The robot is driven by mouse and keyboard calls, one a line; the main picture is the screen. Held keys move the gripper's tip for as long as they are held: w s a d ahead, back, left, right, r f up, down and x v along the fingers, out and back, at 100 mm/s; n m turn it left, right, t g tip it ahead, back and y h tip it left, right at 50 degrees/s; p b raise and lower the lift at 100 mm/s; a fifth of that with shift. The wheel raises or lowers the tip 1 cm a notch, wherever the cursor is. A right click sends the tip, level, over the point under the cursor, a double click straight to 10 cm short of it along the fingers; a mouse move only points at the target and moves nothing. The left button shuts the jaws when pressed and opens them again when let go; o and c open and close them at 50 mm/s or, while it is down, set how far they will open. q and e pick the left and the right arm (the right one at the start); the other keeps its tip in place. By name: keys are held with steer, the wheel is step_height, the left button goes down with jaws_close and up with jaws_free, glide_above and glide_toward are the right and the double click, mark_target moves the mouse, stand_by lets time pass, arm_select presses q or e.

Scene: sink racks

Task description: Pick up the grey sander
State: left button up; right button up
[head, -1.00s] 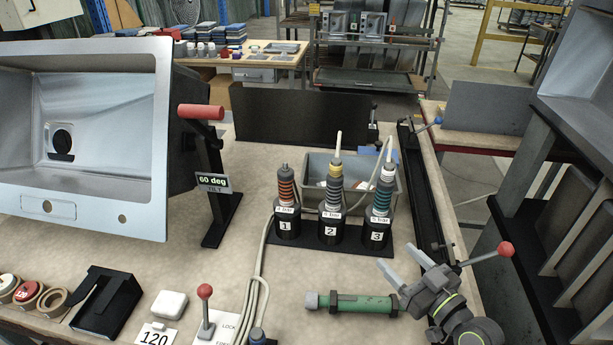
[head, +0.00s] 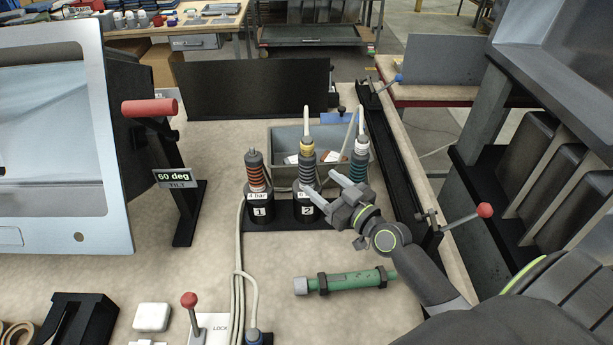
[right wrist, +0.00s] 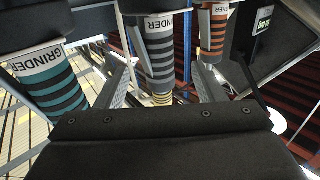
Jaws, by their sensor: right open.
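Three striped tools stand upright in black numbered holders. The grey-striped tool (head: 307,172), with a yellow band at its top, is in the middle holder, number 2 (head: 306,211). It also shows in the right wrist view (right wrist: 158,62), where its label reads GRINDER; I see no sander label. An orange-striped tool (head: 255,172) stands to its left and a teal-striped tool (head: 358,165) to its right. My right gripper (head: 325,188) is open, in front of holders 2 and 3, pointing at the grey tool. In the wrist view the grey tool appears between the fingers, not gripped.
A green cylinder (head: 350,281) lies in front of the holders. A grey bin (head: 285,140) stands behind them. A red-knobbed lever (head: 190,305) and hoses (head: 240,260) are at front left. A red-knobbed rod (head: 470,217) and black rail (head: 395,150) are on the right.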

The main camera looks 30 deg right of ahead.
mark_target(303, 167)
steer(key=x, duration=0.2)
steer(key=shift+w, duration=0.25)
steer(key=shift+p+x, duration=0.6)
steer(key=shift+x, duration=2.5)
steer(key=shift+f, duration=0.1)
steer(key=shift+d, duration=0.1)
steer(key=shift+c, duration=0.4)
